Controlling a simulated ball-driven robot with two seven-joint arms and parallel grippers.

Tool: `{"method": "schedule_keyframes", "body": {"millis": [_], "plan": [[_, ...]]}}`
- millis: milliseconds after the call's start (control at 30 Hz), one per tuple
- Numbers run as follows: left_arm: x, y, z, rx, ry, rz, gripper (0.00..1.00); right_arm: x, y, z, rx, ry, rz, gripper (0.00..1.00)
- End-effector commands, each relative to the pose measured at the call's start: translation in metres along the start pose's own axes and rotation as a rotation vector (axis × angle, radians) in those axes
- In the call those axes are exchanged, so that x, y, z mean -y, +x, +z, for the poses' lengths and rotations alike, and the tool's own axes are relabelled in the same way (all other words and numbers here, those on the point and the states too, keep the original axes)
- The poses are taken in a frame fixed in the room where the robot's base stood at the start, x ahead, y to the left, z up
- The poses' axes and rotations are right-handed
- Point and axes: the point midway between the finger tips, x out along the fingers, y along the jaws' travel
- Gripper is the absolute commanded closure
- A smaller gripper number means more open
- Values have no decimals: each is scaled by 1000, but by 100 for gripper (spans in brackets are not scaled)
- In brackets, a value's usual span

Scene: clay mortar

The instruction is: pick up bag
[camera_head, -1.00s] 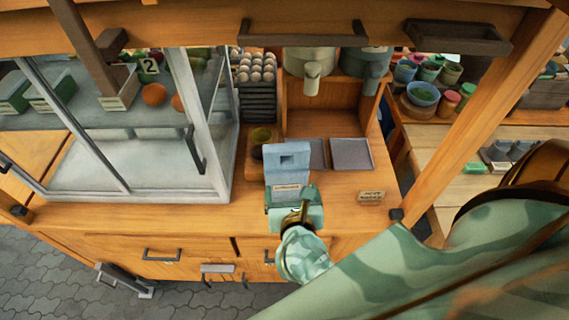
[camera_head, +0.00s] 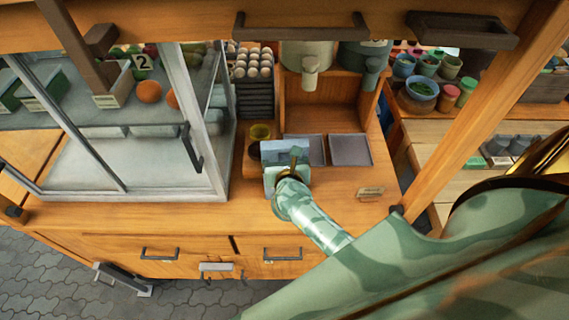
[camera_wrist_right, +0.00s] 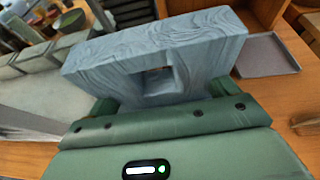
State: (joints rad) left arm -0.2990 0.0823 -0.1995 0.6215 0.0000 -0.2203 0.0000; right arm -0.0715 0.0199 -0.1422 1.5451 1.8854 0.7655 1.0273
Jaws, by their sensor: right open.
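The blue-grey bag (camera_head: 273,154), with a square hole through its upper part, stands on the wooden counter (camera_head: 225,217). My right gripper (camera_head: 287,172) is at the near side of the bag and hides its lower part. In the right wrist view the bag (camera_wrist_right: 110,62) spans the upper middle, in front of the green gripper (camera_wrist_right: 158,98). The jaws are open, with a green finger showing at each side of the bag. Contact with the bag cannot be told. My left gripper is out of view.
Two grey trays (camera_head: 350,150) lie behind and right of the bag. A glass display case (camera_head: 140,168) bounds the left. A small sign (camera_head: 370,192) stands to the right. Dispensers (camera_head: 307,55) are above.

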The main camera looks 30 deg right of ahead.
Motion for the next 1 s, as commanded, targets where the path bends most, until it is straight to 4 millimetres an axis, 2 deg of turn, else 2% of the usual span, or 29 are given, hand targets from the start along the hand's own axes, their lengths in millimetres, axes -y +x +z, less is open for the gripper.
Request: {"method": "schedule_keyframes", "body": {"millis": [33, 133, 367, 600, 667, 1000], "plan": [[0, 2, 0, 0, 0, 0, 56, 0, 9, 1, 3, -1, -1, 15], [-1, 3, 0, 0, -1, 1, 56, 0, 17, 1, 2, 0, 0, 15], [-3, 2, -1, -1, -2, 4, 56, 0, 19, 1, 1, 0, 0, 15], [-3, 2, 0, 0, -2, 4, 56, 0, 18, 1, 1, 0, 0, 81], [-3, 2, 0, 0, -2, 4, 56, 0, 18, 1, 2, 0, 1, 94], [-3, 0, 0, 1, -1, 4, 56, 0, 16, 6, 3, 2, 0, 94]]}}
